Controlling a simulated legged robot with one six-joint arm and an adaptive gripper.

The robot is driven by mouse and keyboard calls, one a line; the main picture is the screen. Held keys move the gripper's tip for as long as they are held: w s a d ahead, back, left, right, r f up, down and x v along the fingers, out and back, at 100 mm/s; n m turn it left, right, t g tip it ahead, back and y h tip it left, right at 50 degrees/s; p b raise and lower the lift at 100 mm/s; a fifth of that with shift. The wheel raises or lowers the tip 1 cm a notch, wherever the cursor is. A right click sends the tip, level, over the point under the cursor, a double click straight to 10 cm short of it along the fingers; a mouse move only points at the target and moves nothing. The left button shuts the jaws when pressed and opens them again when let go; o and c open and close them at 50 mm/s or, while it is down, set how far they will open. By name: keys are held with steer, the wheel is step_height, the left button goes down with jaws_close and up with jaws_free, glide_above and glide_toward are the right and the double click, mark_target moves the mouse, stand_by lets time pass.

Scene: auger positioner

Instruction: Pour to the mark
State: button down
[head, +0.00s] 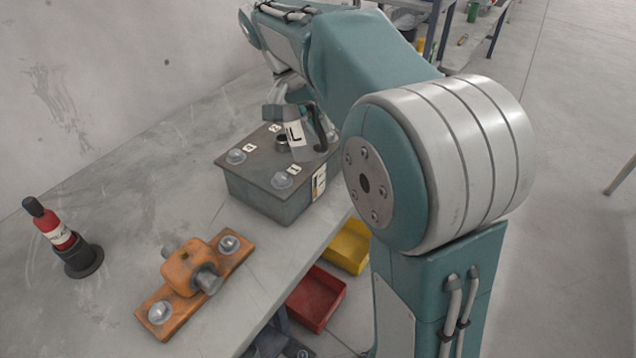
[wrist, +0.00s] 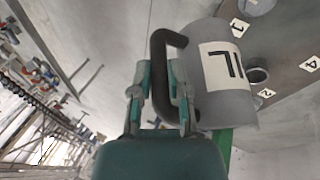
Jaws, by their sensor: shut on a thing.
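A grey jug (head: 281,112) with a black handle and a white label with dark lettering is held above the grey box and looks tilted. It also shows large in the wrist view (wrist: 238,107). My gripper (wrist: 162,100) is shut on the black handle (wrist: 158,50); in the head view it is mostly hidden by my arm. The grey box (head: 262,200) has a dark lid with numbered tags, several clear domes and an open dark port (wrist: 257,75) beside the jug. A white marked plate (head: 319,183) is on the box's side. Any liquid inside is hidden.
An orange clamp block on a plate (head: 190,283) lies on the grey bench. A red and black tool in a dark round holder (head: 82,262) stands at the left. Yellow (head: 348,246) and red (head: 316,298) bins sit below the bench edge. The wall closes off the bench's far left.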

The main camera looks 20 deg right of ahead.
mark_target(314, 108)
steer(key=shift+r, duration=0.15)
stand_by(0.5)
steer(key=shift+w+r+g, duration=0.15)
steer(key=shift+r+g, duration=0.15)
steer(key=shift+r, duration=0.15)
stand_by(0.5)
steer(key=shift+w+r, duration=0.1)
steer(key=shift+r, duration=0.15)
steer(key=shift+r+g, duration=0.1)
steer(key=shift+g, duration=0.2)
steer(key=shift+w+r+h, duration=0.1)
steer(key=shift+r+h, duration=0.15)
steer(key=shift+h, duration=0.05)
steer(key=shift+a+r+g, duration=0.1)
steer(key=shift+g, duration=0.2)
stand_by(0.5)
steer(key=shift+w+r, duration=0.15)
steer(key=shift+r, duration=0.1)
steer(key=shift+w+r+g, duration=0.1)
steer(key=shift+r+g, duration=0.05)
steer(key=shift+g, duration=0.15)
stand_by(0.4)
